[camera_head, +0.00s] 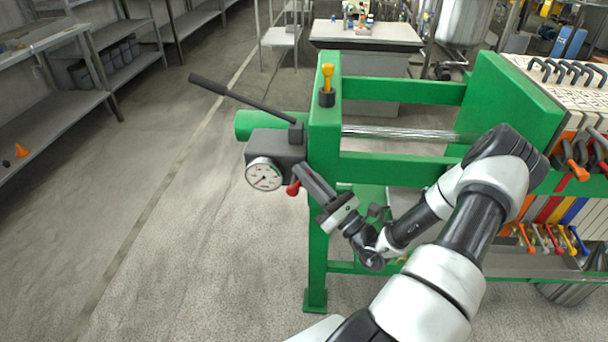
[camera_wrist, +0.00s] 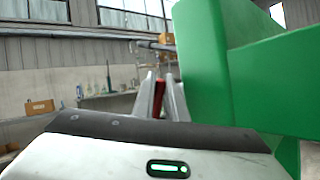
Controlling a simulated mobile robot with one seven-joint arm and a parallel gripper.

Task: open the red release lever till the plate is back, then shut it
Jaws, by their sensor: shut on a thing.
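The red release lever (camera_head: 293,188) shows as a small red end below the grey pump block (camera_head: 275,148), beside the round pressure gauge (camera_head: 264,174). My gripper (camera_head: 300,178) is shut on the lever, and its fingers hide most of it. In the wrist view the red lever (camera_wrist: 160,99) shows between the two fingers. The plate stack (camera_head: 570,100) stands at the right of the green press frame (camera_head: 325,150). A shiny rod (camera_head: 395,133) runs from the left end of the frame toward a green block (camera_head: 507,95). My arm hides part of that block.
A long black pump handle (camera_head: 235,96) sticks out to the upper left of the pump block. A yellow-topped knob (camera_head: 327,80) stands on the frame. Shelves (camera_head: 65,100) line the far left. The floor left of the press is clear.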

